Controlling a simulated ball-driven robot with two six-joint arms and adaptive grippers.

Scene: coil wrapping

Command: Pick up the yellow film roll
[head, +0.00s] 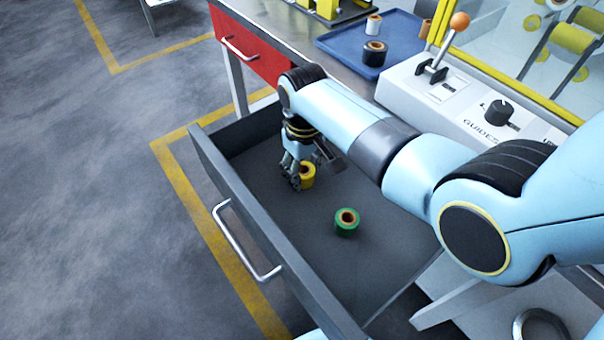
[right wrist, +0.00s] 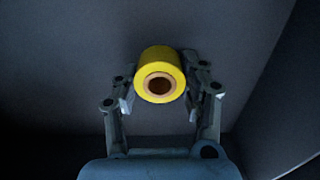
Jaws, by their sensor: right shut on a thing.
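The yellow film roll (head: 308,174) is in the open grey drawer, near its back left corner. My right gripper (head: 298,178) points down into the drawer and is shut on the roll. In the right wrist view the yellow roll (right wrist: 160,68) shows its brown core, with a finger of the right gripper (right wrist: 160,100) on either side of it. The frames do not clearly show whether the roll touches the drawer floor. My left gripper is not in view.
A green film roll (head: 347,222) stands in the same drawer (head: 290,235), apart from the gripper. The drawer walls rise around it. Above are a blue tray (head: 345,42) with rolls, a control panel (head: 455,95) with an orange-knobbed lever, and a closed red drawer (head: 250,48).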

